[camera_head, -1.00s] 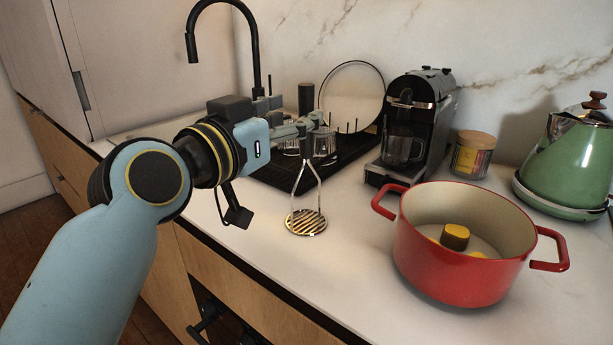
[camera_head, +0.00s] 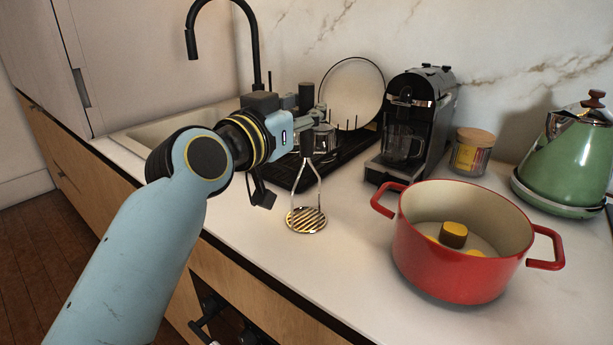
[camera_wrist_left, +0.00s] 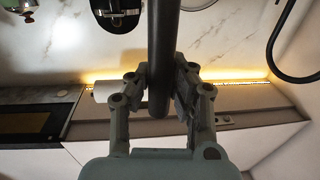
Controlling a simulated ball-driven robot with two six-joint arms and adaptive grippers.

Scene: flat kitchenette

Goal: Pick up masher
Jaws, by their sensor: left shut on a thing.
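The masher (camera_head: 306,219) stands upright with its round slotted gold head low over the white counter and two wire legs rising to a dark handle. I cannot tell whether its head touches the counter. My left gripper (camera_head: 313,122) is at the top of the masher, shut on its handle. In the left wrist view, the dark handle (camera_wrist_left: 161,50) runs between the two fingers of my left gripper (camera_wrist_left: 166,82). My right gripper is in neither view.
A red pot (camera_head: 455,262) with yellow-brown pieces inside stands to the masher's right. Behind are a coffee machine (camera_head: 420,110), a black drying rack (camera_head: 350,150) with a plate (camera_head: 352,92), a candle jar (camera_head: 470,155) and a green kettle (camera_head: 570,165). Clear counter lies around the masher's head.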

